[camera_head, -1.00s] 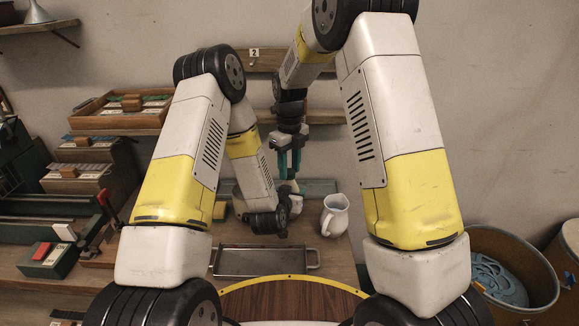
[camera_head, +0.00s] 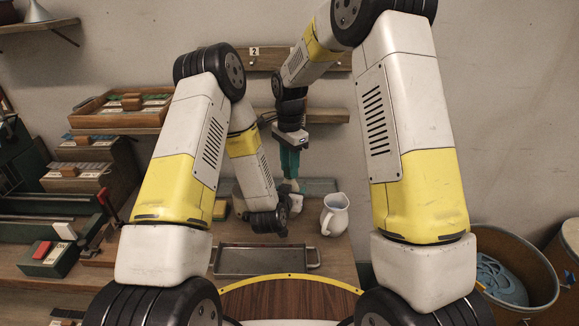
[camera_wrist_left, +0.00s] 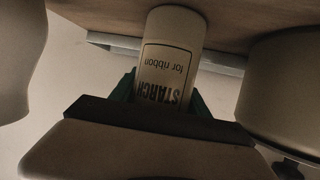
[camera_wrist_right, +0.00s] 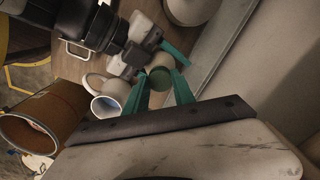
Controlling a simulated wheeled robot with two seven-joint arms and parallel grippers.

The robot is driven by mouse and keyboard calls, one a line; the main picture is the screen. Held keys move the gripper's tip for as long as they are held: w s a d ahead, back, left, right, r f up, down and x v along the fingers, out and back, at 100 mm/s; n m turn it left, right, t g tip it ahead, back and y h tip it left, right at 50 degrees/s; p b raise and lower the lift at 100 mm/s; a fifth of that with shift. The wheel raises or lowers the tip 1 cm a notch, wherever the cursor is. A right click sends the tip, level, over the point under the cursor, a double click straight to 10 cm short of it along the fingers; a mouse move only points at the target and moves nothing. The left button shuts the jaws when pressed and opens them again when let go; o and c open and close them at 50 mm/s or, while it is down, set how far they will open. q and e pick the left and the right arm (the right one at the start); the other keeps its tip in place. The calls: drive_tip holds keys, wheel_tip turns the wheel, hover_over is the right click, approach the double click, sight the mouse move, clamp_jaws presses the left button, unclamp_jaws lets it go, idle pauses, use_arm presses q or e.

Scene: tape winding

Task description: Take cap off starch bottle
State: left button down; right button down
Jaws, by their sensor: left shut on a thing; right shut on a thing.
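The starch bottle (camera_wrist_left: 175,38) is pale with a "STARCH for ribbon" label, upside down in the left wrist view. My left gripper (camera_wrist_left: 161,95) is shut around its body. In the head view my left forearm mostly hides the bottle and that gripper. My right gripper (camera_head: 290,174) points straight down over the bottle, fingers seen nearly edge-on. In the right wrist view its two teal fingers are at the sides of the round green cap (camera_wrist_right: 160,77), shut on it. Whether the cap has come loose from the bottle cannot be told.
A white pitcher (camera_head: 335,214) stands close to the right of the bottle. A shallow metal tray (camera_head: 262,260) lies in front. A bin with blue contents (camera_head: 502,280) stands at the right. Racks and a red-and-green switch box (camera_head: 48,259) are at the left.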

drive_tip(key=n, duration=1.9)
drive_tip(key=shift+n, duration=0.3)
drive_tip(key=n, duration=0.9)
drive_tip(key=shift+r+n, duration=0.1)
drive_tip(key=shift+n, duration=0.3)
drive_tip(key=n, duration=0.4)
drive_tip(key=shift+n, duration=0.3)
drive_tip(key=n, duration=0.3)
drive_tip(key=shift+n, duration=0.4)
